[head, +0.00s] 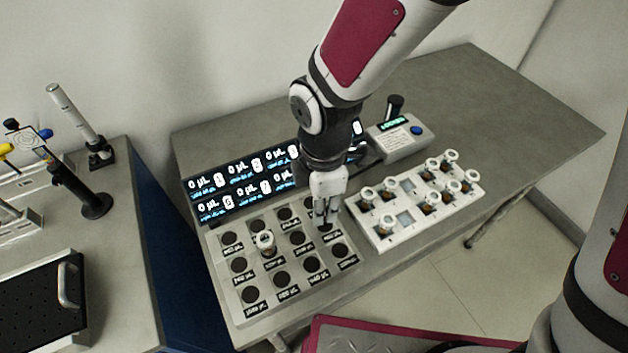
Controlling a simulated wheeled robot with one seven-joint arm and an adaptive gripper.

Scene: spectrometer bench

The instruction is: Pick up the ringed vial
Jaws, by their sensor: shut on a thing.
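My gripper (326,222) points down over the right side of the grey plate with round black wells (232,292). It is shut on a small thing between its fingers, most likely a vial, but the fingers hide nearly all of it. One white-capped vial (265,241) stands in a well of the grey plate, left of my gripper. Several similar amber vials stand in the white rack (362,234) to the right, among them a front one (386,225). I cannot tell which vial is the ringed one.
A row of lit displays (240,183) stands behind the grey plate. A small device with a green screen and blue button (403,137) is behind the rack. The bench (490,95) is clear at the right rear. A second bench with optics posts (90,200) is at left.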

